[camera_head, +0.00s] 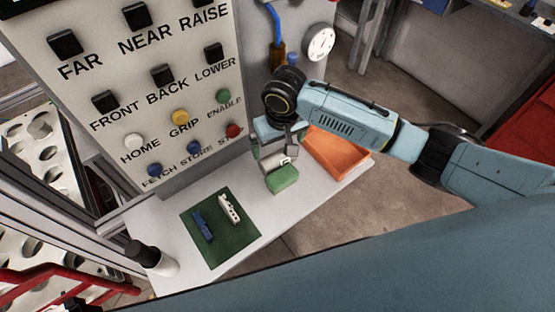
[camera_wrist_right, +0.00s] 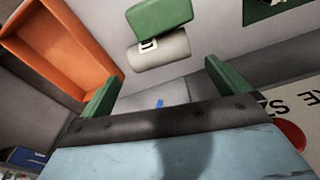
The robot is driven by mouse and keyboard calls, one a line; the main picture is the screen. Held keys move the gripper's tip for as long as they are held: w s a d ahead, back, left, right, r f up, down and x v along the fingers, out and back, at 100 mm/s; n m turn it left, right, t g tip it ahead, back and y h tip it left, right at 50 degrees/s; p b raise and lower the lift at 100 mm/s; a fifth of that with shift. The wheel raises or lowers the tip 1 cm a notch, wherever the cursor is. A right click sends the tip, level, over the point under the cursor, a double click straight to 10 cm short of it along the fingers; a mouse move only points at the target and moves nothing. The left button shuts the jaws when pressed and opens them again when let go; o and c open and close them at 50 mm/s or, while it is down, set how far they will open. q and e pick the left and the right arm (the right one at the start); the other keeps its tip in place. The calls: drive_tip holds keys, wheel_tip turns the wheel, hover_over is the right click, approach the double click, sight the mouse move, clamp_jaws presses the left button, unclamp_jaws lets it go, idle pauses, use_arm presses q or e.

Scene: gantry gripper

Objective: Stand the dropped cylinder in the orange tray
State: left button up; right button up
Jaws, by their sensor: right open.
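The dropped cylinder (camera_head: 279,163) is pale grey-beige with a small white label. It lies on its side on the white table, beside a green block (camera_head: 283,180). The cylinder (camera_wrist_right: 160,51) and green block (camera_wrist_right: 158,17) also show in the right wrist view, ahead of the fingertips. The orange tray (camera_head: 338,157) stands to the right of the cylinder and looks empty; its rim and floor show in the wrist view (camera_wrist_right: 65,45). My right gripper (camera_head: 277,144), with green finger pads, is open over the cylinder and holds nothing. My left gripper is out of view.
A control panel (camera_head: 150,90) with labelled buttons stands behind the table (camera_head: 175,205). A dark green mat (camera_head: 221,240) holds a blue clip (camera_head: 202,225) and a white clip (camera_head: 229,209). A black-and-white cylindrical item (camera_head: 153,258) is at the table's left end.

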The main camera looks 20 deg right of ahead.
sight(278, 156)
drive_tip(key=f, duration=0.2)
drive_tip(key=w+f, duration=0.1)
drive_tip(key=f, duration=0.5)
drive_tip(key=shift+w+f+b, duration=0.15)
drive_tip(key=shift+f+b, duration=0.1)
drive_tip(key=shift+b, duration=0.15)
drive_tip(key=shift+r, duration=0.1)
drive_tip(key=c, duration=1.1)
drive_tip(key=shift+r, duration=0.15)
